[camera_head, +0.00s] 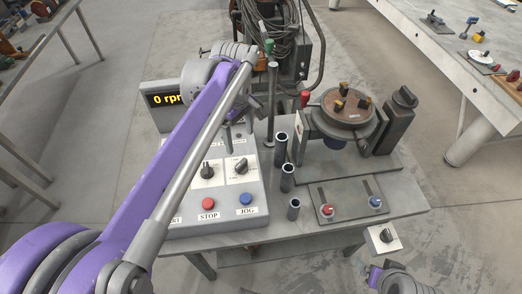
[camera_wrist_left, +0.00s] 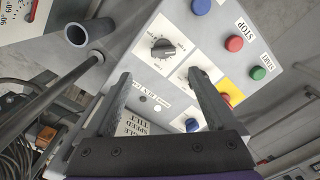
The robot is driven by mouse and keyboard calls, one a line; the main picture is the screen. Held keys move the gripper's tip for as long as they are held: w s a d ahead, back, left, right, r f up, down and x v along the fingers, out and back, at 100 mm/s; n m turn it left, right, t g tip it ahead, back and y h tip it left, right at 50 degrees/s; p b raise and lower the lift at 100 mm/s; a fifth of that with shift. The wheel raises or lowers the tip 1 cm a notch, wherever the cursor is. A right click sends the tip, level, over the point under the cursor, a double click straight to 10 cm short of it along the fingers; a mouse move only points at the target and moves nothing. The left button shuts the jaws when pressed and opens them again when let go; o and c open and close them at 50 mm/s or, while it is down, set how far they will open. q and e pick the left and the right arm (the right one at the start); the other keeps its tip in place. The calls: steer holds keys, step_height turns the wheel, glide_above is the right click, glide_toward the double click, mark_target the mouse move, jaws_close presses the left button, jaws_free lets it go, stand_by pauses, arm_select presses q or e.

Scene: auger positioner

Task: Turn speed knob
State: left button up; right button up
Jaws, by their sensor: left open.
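The grey control panel (camera_head: 222,213) has two black rotary knobs, a left one (camera_head: 207,171) and a right one (camera_head: 241,166). Their labels are too small to read, so I cannot tell which sets speed. In the left wrist view the right knob (camera_wrist_left: 163,48) is clear, and the other (camera_wrist_left: 187,74) is partly hidden by a finger. My left gripper (camera_head: 238,138) is open and empty above the back of the panel, partly hidden by my arm. In the wrist view its fingers (camera_wrist_left: 158,80) are spread, apart from both knobs.
The display (camera_head: 165,98) reads 0 rpm. A red STOP button (camera_head: 208,204) and a blue JOG button (camera_head: 246,199) sit at the panel's front. Upright tubes (camera_head: 287,178) and a tall post (camera_head: 271,105) stand close to its right. The turntable (camera_head: 347,107) is farther right.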

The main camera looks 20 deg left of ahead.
mark_target(241, 163)
arm_select(q)
steer(key=f, duration=1)
steer(key=shift+s+f+b, duration=0.25)
steer(key=shift+s+b, duration=0.1)
arm_select(e)
steer(key=shift+s+f, duration=0.45)
arm_select(q)
steer(key=c, duration=1.4)
